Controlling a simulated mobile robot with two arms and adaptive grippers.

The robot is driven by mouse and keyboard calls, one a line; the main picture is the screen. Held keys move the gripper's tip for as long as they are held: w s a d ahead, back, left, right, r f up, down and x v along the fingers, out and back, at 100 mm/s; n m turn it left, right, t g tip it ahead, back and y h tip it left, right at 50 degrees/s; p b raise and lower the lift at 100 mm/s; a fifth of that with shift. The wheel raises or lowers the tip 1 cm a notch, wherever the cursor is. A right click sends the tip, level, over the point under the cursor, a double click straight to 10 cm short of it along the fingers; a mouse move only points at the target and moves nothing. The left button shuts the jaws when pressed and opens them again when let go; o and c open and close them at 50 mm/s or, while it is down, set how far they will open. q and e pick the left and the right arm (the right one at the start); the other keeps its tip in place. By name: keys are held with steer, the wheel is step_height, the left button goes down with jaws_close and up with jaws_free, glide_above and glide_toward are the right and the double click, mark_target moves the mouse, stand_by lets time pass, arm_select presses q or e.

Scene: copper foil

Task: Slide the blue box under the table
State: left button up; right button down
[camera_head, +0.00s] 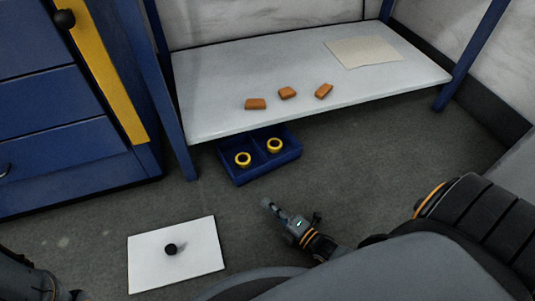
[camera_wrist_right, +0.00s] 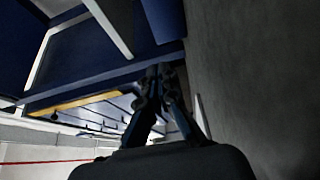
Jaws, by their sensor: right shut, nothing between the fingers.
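The blue box (camera_head: 242,178) is a low open tray with two compartments on the floor. A yellow ring (camera_head: 243,159) lies in its left compartment and another yellow ring (camera_head: 274,145) in its right one. Its back part is hidden beneath the front edge of the table (camera_head: 220,85), and its front part sticks out. My right gripper (camera_head: 267,204) is shut and empty, in front of the box and apart from it. Its closed fingers also show in the right wrist view (camera_wrist_right: 160,75). Part of my left arm shows at the lower left, without its fingers.
Several orange blocks (camera_head: 288,93) and a beige sheet (camera_head: 362,52) lie on the tabletop. Blue table legs (camera_head: 181,150) flank the space below. A blue drawer cabinet (camera_head: 60,150) stands left. A white board (camera_head: 150,255) with a black knob (camera_head: 171,249) lies on the floor.

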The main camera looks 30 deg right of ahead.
steer(key=b, duration=0.4)
glide_toward(246, 175)
steer(key=w+a, duration=0.3)
steer(key=shift+w+a+f, duration=0.1)
steer(key=shift+a+f, duration=0.2)
steer(key=shift+a, duration=0.1)
steer(key=shift+w+d+b, duration=0.7)
steer(key=shift+w+b, duration=0.15)
steer(key=shift+b, duration=0.1)
steer(key=shift+w+d+r+b, duration=0.25)
steer(key=shift+w+d+b, duration=0.1)
steer(key=shift+w, duration=0.25)
